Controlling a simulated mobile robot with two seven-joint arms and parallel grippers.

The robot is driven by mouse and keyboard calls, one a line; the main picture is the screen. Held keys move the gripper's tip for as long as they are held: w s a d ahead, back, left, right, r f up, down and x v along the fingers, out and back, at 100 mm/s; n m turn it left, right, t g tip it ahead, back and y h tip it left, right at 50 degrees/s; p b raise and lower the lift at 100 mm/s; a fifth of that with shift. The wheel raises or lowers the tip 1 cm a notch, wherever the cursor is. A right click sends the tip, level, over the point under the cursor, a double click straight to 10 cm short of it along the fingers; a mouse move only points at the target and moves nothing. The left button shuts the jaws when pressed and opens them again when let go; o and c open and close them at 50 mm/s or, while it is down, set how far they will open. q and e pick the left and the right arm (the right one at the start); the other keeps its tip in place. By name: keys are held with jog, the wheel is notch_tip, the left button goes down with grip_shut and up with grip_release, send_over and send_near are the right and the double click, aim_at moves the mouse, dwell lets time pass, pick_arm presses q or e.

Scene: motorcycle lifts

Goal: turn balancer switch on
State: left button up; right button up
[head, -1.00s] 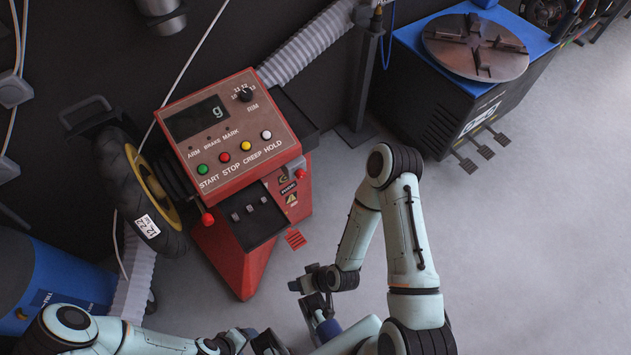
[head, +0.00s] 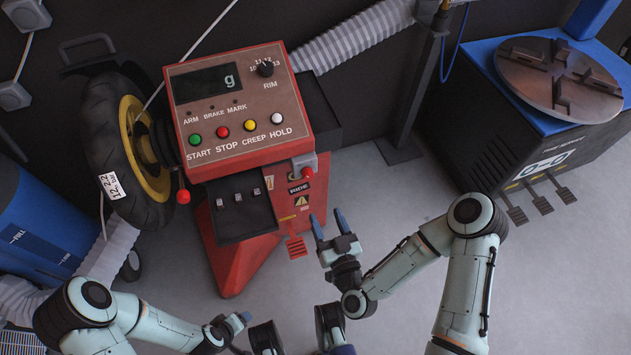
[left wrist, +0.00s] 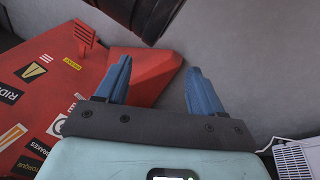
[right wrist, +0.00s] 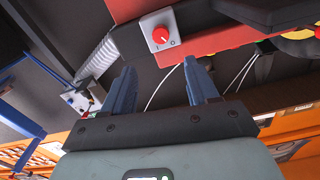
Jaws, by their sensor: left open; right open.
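The red wheel balancer (head: 240,262) stands left of centre in the head view. Its switch (head: 308,173), a red knob on a small grey plate, is on the machine's right side. In the right wrist view the switch (right wrist: 160,34) shows near the top, with marks 1 and 0 below the knob. My right gripper (head: 329,226) is open and empty, below and slightly right of the switch, apart from it. My left gripper (head: 242,319) is low in the head view; the left wrist view shows its jaws (left wrist: 153,80) open and empty, beside the balancer's red base (left wrist: 60,85).
A black tyre (head: 100,150) is mounted at the balancer's left. A second red knob (head: 183,197) is at its front left. A blue-topped tyre changer (head: 480,85) with pedals stands at the right. The grey floor (head: 390,200) between the machines is clear.

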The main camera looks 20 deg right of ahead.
aim_at(309, 177)
pick_arm(q)
jog(key=shift+g, duration=0.6)
jog(key=s+f+b, duration=0.1)
jog(key=f, duration=0.1)
jog(key=s+a+f+b, duration=0.1)
jog(key=s+f, duration=0.1)
jog(key=shift+a+f, duration=0.15)
jog(key=shift+f, duration=0.1)
pick_arm(e)
jog(key=w, duration=1.2)
jog(key=shift+w+a, duration=0.3)
jog(key=shift+w, duration=0.05)
jog(key=c, duration=1)
